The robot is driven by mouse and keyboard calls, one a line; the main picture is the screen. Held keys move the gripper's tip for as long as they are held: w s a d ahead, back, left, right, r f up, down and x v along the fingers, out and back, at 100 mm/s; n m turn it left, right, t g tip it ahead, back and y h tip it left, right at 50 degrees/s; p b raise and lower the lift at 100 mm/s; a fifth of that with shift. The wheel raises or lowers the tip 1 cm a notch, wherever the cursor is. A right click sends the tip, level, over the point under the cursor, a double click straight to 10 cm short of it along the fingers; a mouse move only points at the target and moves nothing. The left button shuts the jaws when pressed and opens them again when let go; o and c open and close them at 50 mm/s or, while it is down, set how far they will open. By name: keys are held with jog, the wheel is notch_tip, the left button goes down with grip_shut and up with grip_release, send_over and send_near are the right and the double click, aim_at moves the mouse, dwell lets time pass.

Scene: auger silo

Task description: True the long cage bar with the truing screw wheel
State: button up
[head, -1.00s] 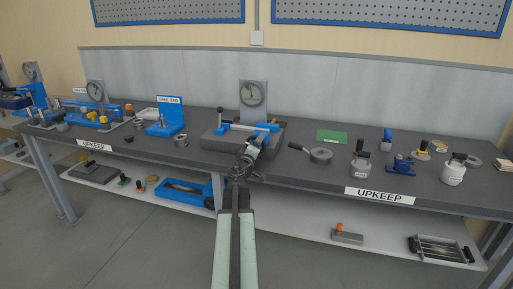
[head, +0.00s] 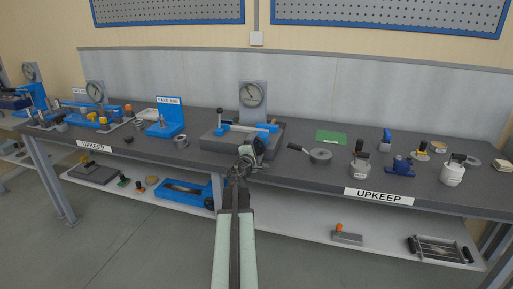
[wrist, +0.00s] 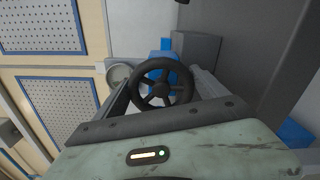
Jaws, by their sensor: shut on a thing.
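The truing fixture, a dark grey block (head: 212,141) with blue blocks, stands on the bench ahead of my arm. The long pale cage bar (head: 246,128) lies across it, below a round dial gauge (head: 252,94). The black, spoked truing screw wheel (wrist: 148,98) is in the middle of the wrist view, between my fingers. My gripper (wrist: 162,90) is shut on it. In the head view my gripper (head: 246,160) is at the fixture's front edge, and my wrist mostly hides the wheel there.
A round pan-like tool (head: 320,155) lies to the right, with a green mat (head: 332,137) behind it. A blue stand (head: 166,118) and a metal ring (head: 180,141) are to the left.

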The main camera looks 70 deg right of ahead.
dwell(0.5)
jog(key=o, duration=1.3)
jog(key=shift+s+d, duration=0.1)
jog(key=a, duration=0.8)
jog(key=shift+s, duration=0.2)
jog(key=shift+w, duration=0.1)
